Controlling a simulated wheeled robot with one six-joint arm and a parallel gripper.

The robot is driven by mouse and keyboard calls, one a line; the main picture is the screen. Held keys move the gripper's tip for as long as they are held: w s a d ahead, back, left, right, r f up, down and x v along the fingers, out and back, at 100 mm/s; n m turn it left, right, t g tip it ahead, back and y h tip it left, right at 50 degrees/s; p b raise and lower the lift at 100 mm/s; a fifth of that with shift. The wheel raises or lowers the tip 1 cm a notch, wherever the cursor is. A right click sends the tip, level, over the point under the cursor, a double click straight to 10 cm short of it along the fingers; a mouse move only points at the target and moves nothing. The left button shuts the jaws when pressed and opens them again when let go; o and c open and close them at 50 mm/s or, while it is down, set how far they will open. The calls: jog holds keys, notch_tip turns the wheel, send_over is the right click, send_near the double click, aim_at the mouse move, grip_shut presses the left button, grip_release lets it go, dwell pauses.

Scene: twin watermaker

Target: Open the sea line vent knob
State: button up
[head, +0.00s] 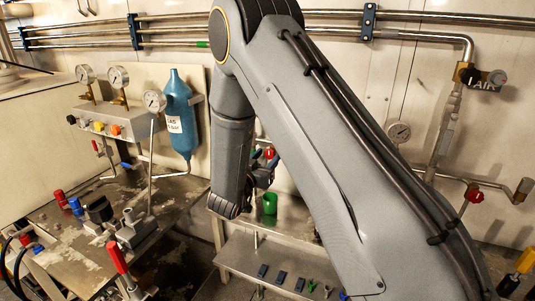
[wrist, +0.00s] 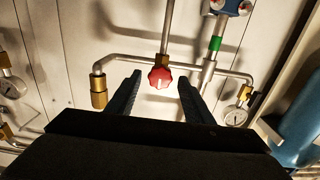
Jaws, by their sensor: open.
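A red lobed knob (wrist: 160,78) sits on a brass fitting at the foot of a vertical pipe in the wrist view. It lies between my two fingertips in the picture; I see no contact, and the depth gap is hard to judge. My gripper (head: 263,165) is open and empty, facing the wall pipes beyond my arm in the head view. A small red knob (head: 269,153) shows beside the fingers there, partly hidden by them. No label is readable on the knob.
A horizontal pipe (wrist: 125,60) runs by the knob, with a brass end (wrist: 99,92) at left and a gauge (wrist: 236,115) at right. A blue cylinder (wrist: 299,135) stands further right. A green cup (head: 270,203) is on the shelf below my gripper.

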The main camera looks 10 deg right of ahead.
jog(key=shift+w+d, duration=0.25)
jog(key=shift+w, duration=0.1)
jog(key=c, duration=1)
